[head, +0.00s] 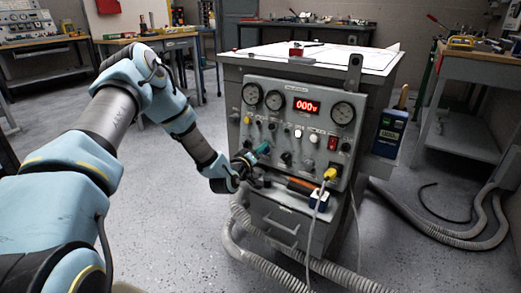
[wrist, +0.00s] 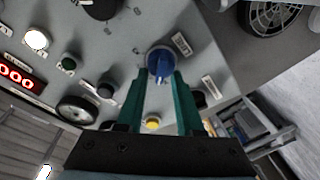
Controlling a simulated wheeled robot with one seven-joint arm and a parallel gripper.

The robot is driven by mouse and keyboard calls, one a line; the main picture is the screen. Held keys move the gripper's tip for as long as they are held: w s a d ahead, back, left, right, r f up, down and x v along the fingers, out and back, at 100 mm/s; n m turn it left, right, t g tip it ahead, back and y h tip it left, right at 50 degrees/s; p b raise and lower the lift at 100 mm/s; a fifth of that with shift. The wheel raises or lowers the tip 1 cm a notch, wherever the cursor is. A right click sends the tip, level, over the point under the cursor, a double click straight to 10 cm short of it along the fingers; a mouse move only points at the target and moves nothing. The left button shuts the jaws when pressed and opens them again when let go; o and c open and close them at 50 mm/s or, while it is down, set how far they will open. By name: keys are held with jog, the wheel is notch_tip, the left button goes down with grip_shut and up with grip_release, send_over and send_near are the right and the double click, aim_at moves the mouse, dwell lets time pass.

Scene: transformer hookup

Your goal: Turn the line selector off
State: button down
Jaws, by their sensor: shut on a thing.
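A blue knob (wrist: 159,62) with a white pointer line sits on the grey front panel (head: 250,115) of the control cabinet.
Gauges (head: 343,113), small knobs and a red switch (head: 333,143) crowd the panel around my gripper. A yellow plug (head: 330,174) with a hanging cable is at lower right. Grey hoses (head: 262,254) lie on the floor by the cabinet. Open floor lies to the left.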

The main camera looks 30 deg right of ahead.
jog(key=shift+s+f+n+y, duration=0.15)
jog(key=shift+n+y, duration=0.25)
jog(key=shift+n, duration=0.9)
jog(key=shift+f+n, duration=0.1)
jog(key=shift+n, duration=0.2)
jog(key=c, duration=0.8)
grip_release()
jog(key=shift+o, duration=1.1)
jog(key=shift+a, duration=0.1)
jog(key=v, duration=1)
jog(key=shift+s+a+p, duration=0.2)
jog(key=shift+p, duration=0.15)
